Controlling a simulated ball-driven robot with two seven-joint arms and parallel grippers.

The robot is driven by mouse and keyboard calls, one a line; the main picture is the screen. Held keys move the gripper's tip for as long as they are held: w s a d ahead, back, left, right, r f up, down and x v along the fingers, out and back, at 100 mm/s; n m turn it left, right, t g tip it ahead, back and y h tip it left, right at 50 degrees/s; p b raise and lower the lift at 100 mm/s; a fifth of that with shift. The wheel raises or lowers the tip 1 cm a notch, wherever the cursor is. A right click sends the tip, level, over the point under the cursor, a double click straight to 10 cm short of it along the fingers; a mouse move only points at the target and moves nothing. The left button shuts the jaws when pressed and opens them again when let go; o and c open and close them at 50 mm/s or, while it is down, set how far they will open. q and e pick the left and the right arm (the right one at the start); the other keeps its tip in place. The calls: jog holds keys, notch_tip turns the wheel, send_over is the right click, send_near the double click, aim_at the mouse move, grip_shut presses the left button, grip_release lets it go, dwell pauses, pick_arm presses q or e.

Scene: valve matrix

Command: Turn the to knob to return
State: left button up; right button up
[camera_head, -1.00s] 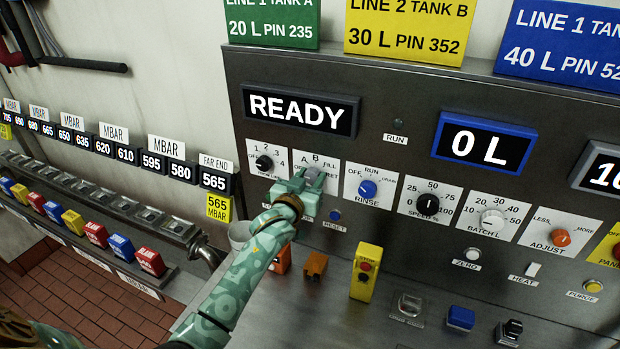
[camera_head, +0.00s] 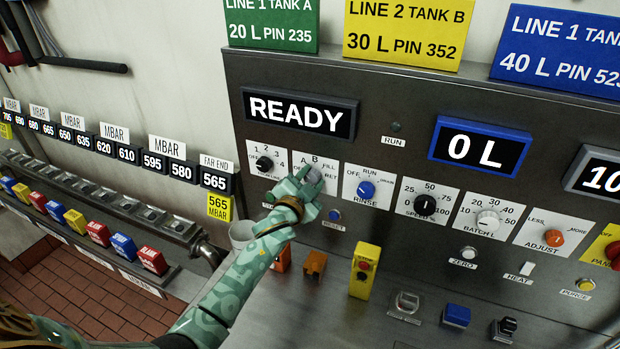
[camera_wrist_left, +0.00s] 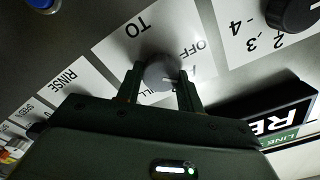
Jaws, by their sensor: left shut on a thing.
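The TO knob (camera_head: 314,174) is a small grey knob on a white label plate with A, B, FILL and RET marks, below the READY display. My left gripper (camera_head: 303,181) is at this knob and covers much of its plate in the head view. In the left wrist view the grey knob (camera_wrist_left: 161,72) sits between the two dark fingers, which are shut on it. A short pale line shows on the knob, but I cannot tell for sure which mark it points at. My right gripper is in neither view.
A black knob (camera_head: 264,163) sits just left of the TO knob and the blue RINSE knob (camera_head: 366,189) just right. A blue RESET button (camera_head: 335,215) is below. A yellow STOP box (camera_head: 364,270) stands on the ledge beneath.

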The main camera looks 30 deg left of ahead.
pick_arm(q)
jog(key=m, duration=0.3)
jog(key=shift+f+m, duration=0.1)
jog(key=shift+m, duration=0.3)
jog(key=m, duration=0.8)
jog(key=shift+f, duration=0.1)
jog(key=m, duration=0.3)
jog(key=shift+f+m, duration=0.1)
jog(key=shift+m, duration=0.2)
jog(key=m+p, duration=0.1)
jog(key=m, duration=0.4)
jog(key=shift+m, duration=0.3)
jog(key=m+p, duration=0.1)
jog(key=m, duration=0.5)
jog(key=shift+a+f+p, duration=0.1)
jog(key=shift+a+p, duration=0.05)
jog(key=shift+p, duration=0.15)
jog(key=shift+m, duration=0.3)
jog(key=o, duration=1)
